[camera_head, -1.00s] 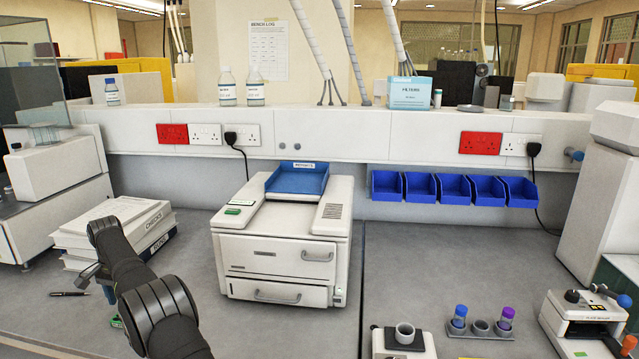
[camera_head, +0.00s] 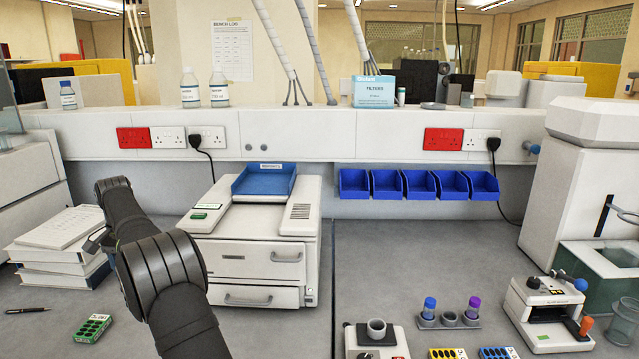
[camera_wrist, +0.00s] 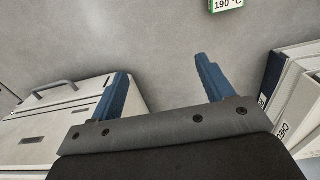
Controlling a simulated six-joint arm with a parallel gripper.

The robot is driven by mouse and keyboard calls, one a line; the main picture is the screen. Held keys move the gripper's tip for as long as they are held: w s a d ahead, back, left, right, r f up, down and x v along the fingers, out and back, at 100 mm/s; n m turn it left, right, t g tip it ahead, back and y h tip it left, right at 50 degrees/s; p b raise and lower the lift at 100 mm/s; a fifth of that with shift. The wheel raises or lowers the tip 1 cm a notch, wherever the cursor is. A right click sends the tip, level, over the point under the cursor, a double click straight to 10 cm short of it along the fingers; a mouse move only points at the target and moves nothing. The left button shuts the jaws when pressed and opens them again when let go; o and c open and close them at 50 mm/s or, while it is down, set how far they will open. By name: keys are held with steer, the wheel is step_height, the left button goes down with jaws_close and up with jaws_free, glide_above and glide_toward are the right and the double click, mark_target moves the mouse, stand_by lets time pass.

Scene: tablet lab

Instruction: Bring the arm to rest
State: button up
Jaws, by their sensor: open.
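In the wrist view my gripper (camera_wrist: 158,88) has its two blue fingers spread wide, with nothing between them but the grey bench top (camera_wrist: 150,40) below. In the head view my dark arm rises from the bottom edge and bends at the left of the white drawer unit (camera_head: 253,262). My gripper's fingers are hidden behind the arm there. The drawer unit also shows at the left of the wrist view (camera_wrist: 60,118), and a stack of binders (camera_wrist: 298,90) shows at the right.
The binder stack (camera_head: 62,262) stands left of my arm, with a pen (camera_head: 28,310) and a green box (camera_head: 92,328) in front. A tube holder (camera_head: 450,321) and a small white device (camera_head: 548,312) stand at the right. Bench is clear below the blue bins (camera_head: 418,186).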

steer(key=w+d+r, duration=0.2)
steer(key=d+r, duration=0.3)
steer(key=d, duration=0.1)
steer(key=w+d+r, duration=0.2)
steer(key=d+r, duration=0.3)
steer(key=d, duration=0.2)
steer(key=w+d+r, duration=0.3)
steer(key=d+r, duration=0.2)
steer(key=d, duration=0.2)
steer(key=w+d, duration=0.1)
steer(key=d, duration=0.2)
steer(key=w+d, duration=0.1)
steer(key=d, duration=0.3)
steer(key=w+d, duration=0.2)
steer(key=d, duration=0.2)
steer(key=shift+f, duration=0.3)
steer(key=d, duration=0.4)
steer(key=w+d, duration=0.1)
steer(key=d, duration=0.3)
steer(key=w+d, duration=0.1)
steer(key=d, duration=0.4)
steer(key=shift+f, duration=0.25)
steer(key=s+d+f, duration=0.1)
steer(key=d+f, duration=0.1)
steer(key=d, duration=0.8)
steer(key=d+f+m, duration=0.1)
steer(key=d+f, duration=0.2)
steer(key=d, duration=0.6)
steer(key=shift+s+d+m, duration=0.3)
steer(key=shift+s+d, duration=0.05)
